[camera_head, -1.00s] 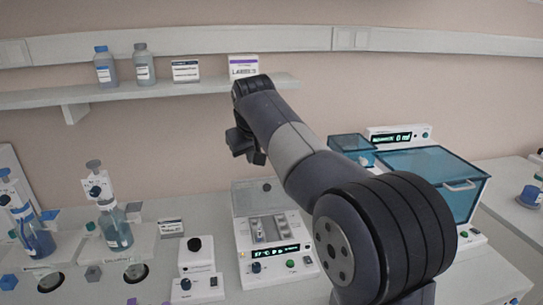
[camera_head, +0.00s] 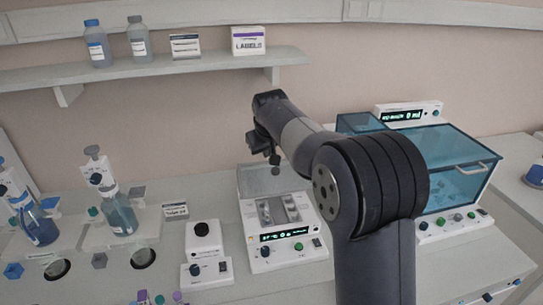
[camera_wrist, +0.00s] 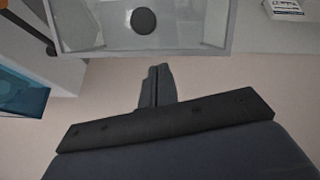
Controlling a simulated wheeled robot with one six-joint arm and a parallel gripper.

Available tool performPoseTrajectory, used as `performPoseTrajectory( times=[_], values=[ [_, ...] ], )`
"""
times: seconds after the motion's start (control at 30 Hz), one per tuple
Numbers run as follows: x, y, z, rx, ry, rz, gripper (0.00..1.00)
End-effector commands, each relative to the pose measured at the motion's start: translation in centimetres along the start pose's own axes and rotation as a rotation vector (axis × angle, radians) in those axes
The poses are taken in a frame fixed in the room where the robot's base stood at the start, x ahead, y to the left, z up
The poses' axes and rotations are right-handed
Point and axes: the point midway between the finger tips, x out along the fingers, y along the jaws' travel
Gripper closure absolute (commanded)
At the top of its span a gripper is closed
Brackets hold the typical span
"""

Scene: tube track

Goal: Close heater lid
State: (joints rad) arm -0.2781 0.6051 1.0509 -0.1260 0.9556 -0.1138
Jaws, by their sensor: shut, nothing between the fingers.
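The heater (camera_head: 283,245) is a white box with a lit display, knobs and a metal block with slots on its top. Its translucent grey lid (camera_head: 255,181) stands raised at the back edge, so the heater is open. The lid also shows at the top of the wrist view (camera_wrist: 85,22), with a round dark knob (camera_wrist: 143,20) on it. My gripper (camera_head: 273,158) hangs at the top of the lid, close to the knob. In the wrist view my gripper's fingers (camera_wrist: 157,72) are together and empty, pointing toward the lid. I cannot tell whether they touch it.
A teal-lidded bath (camera_head: 455,165) stands right of the heater, partly behind my arm. A small white device with a black top (camera_head: 204,240) and bottle stands (camera_head: 120,215) are on the left. A wall shelf (camera_head: 160,68) with bottles and boxes runs above.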

Motion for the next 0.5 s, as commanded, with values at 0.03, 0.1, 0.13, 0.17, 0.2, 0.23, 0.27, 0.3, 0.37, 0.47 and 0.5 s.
performPoseTrajectory(
  times=[0.03,0.1,0.13,0.17,0.2,0.23,0.27,0.3,0.37,0.47,0.5],
  values=[
    [0.0,0.0,0.6,0.000,-0.002,0.000,1.00],
    [0.1,0.0,1.2,0.000,-0.002,0.000,1.00],
    [0.2,0.0,1.4,0.000,-0.001,0.000,1.00],
    [0.3,0.0,1.6,0.000,-0.001,0.000,1.00],
    [0.3,0.0,1.9,0.000,-0.001,0.000,1.00],
    [0.4,0.0,2.1,0.000,-0.002,0.000,1.00],
    [0.5,0.0,2.2,0.000,-0.001,0.000,1.00],
    [0.5,0.0,2.4,0.000,0.000,0.000,1.00],
    [0.6,0.0,2.5,0.000,0.000,0.000,1.00],
    [0.6,0.0,2.7,0.000,-0.001,0.000,1.00],
    [0.6,0.0,2.7,0.000,-0.001,0.000,1.00]
  ],
)
